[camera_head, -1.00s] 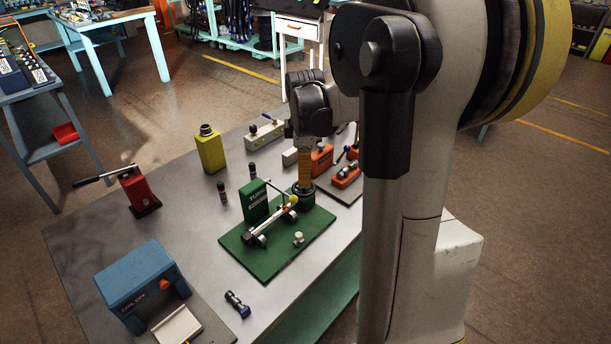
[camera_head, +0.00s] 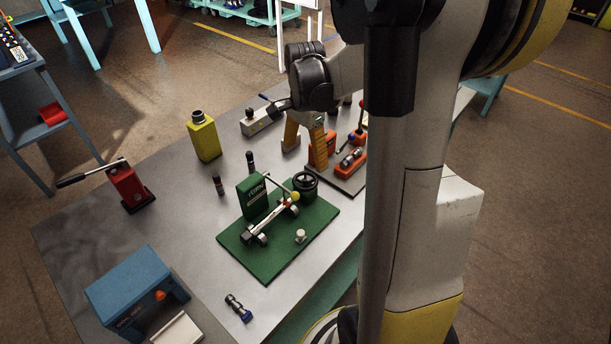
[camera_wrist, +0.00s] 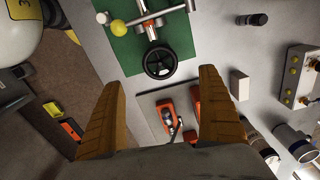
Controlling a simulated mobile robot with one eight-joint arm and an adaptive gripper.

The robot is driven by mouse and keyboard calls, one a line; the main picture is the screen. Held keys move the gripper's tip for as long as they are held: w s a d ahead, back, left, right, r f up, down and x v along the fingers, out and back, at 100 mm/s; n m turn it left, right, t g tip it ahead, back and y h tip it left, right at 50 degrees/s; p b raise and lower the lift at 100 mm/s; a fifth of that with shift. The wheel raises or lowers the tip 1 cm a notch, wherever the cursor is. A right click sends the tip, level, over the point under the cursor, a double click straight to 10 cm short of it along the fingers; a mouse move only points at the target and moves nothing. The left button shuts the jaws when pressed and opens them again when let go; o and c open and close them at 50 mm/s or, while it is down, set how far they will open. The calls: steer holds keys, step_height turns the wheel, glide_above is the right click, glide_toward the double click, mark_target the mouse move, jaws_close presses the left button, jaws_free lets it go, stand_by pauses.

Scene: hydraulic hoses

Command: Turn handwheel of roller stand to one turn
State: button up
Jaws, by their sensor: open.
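The roller stand is a green base plate (camera_head: 258,262) with a green upright block (camera_head: 252,197) and a hose assembly (camera_head: 270,222) lying across its rollers. Its black handwheel (camera_head: 305,184) stands at the plate's back right corner. In the wrist view the handwheel (camera_wrist: 160,61) shows whole, with nothing around it. My gripper (camera_head: 305,158) has two orange-brown fingers spread apart and empty, behind the handwheel in the head view. In the wrist view my gripper (camera_wrist: 160,77) has a finger on either side, with the handwheel beyond and between the tips, not touching them.
A yellow can (camera_head: 204,140), a red hand pump (camera_head: 127,186) and a blue box (camera_head: 135,285) stand on the grey table (camera_head: 170,215). Two small dark cylinders stand behind the green plate. An orange device (camera_head: 350,160) on a dark plate is near my fingers.

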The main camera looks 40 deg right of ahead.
mark_target(305, 180)
step_height(305, 180, down, 10)
steer(key=b, duration=0.3)
steer(key=shift+r, duration=0.1)
steer(key=c, duration=1.2)
